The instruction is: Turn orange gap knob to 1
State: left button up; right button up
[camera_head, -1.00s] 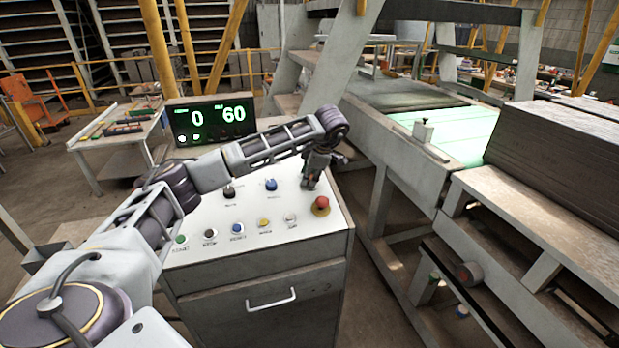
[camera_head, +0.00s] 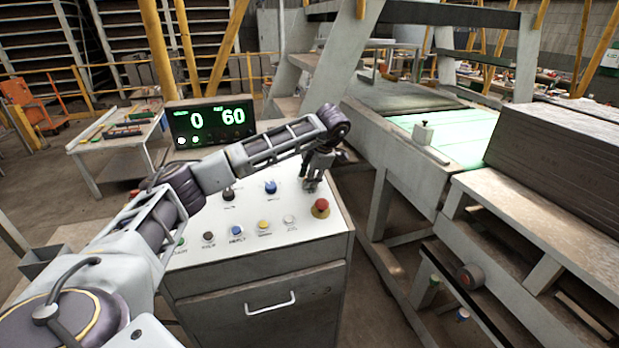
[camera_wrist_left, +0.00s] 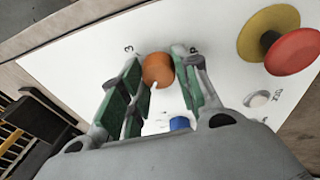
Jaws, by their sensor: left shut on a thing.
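The orange gap knob (camera_wrist_left: 158,70) sits on the white panel and shows in the left wrist view between the fingers of my left gripper (camera_wrist_left: 160,78). A pale pointer mark on the knob faces toward the lower part of that view. A "3" is printed left of the knob; other markings are partly hidden by the fingers. In the head view my left gripper (camera_head: 312,186) reaches down to the panel's right side and hides the knob. The fingers are shut on the knob. My right gripper is not in view.
A red emergency button (camera_head: 320,207) stands close to the gripper; it also shows in the wrist view (camera_wrist_left: 292,50). Black (camera_head: 229,194) and blue (camera_head: 270,187) knobs lie to the left. Several push buttons line the panel's front. A display (camera_head: 211,122) reads 0 and 60.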

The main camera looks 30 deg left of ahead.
pick_arm(q)
jog(key=o, duration=1)
jog(key=v, duration=1.2)
dwell(0.6)
